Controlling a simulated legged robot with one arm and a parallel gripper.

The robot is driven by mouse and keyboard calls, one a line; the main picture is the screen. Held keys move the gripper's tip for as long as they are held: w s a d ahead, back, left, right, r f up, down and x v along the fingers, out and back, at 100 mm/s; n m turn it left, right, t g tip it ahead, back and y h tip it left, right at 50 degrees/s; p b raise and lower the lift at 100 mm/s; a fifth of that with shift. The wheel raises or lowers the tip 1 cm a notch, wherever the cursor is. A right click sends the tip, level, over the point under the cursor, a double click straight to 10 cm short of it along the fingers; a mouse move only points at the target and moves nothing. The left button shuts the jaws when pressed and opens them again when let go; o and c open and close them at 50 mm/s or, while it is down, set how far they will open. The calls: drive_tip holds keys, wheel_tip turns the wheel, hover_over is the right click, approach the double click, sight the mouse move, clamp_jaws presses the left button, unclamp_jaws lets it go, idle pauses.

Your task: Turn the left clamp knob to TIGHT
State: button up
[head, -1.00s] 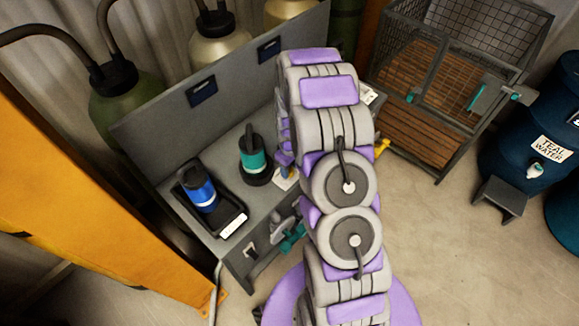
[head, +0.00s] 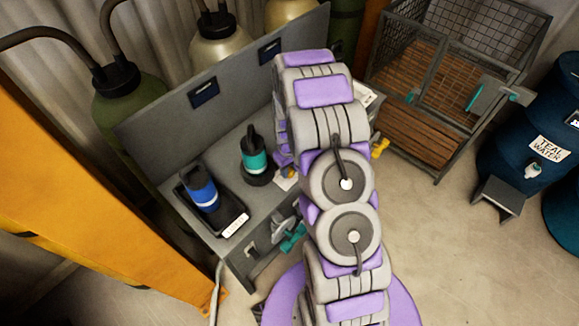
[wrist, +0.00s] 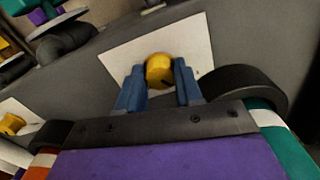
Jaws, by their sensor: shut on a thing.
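In the wrist view a round yellow knob (wrist: 159,70) sits in front of a white plate (wrist: 125,50) on a grey panel. My gripper (wrist: 160,85) has its two blue fingers on either side of this knob, shut on it. A dark mark shows on the knob's face. No TIGHT wording is readable, so its setting cannot be told. A second yellow knob (wrist: 11,124) with its own white plate is at the left edge of the wrist view. In the head view my arm hides most of the gripper; a yellow piece (head: 380,149) shows right of the arm.
The grey bench (head: 218,128) holds a blue canister (head: 200,192) in a black tray and a teal canister (head: 255,155). Teal-handled hardware (head: 292,238) is on its front. A wire cage (head: 440,150) and blue drums (head: 530,140) stand right. A yellow beam (head: 90,200) is left.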

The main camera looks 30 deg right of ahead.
drive_tip(key=m+p, duration=0.1)
drive_tip(key=m, duration=0.2)
drive_tip(key=shift+w+r+m+p, duration=0.2)
drive_tip(key=shift+m+p, duration=0.1)
drive_tip(key=shift+p, duration=0.1)
drive_tip(key=m+p, duration=0.2)
drive_tip(key=m, duration=0.2)
drive_tip(key=shift+w+d+m, duration=0.1)
drive_tip(key=shift+m, duration=0.2)
drive_tip(key=m+p, duration=0.1)
drive_tip(key=m, duration=0.2)
drive_tip(key=shift+m, duration=0.3)
drive_tip(key=shift+f+m+p, duration=0.1)
drive_tip(key=shift+m+p, duration=0.25)
drive_tip(key=shift+m, duration=1.55)
drive_tip(key=o, duration=1)
drive_tip(key=shift+o, duration=0.2)
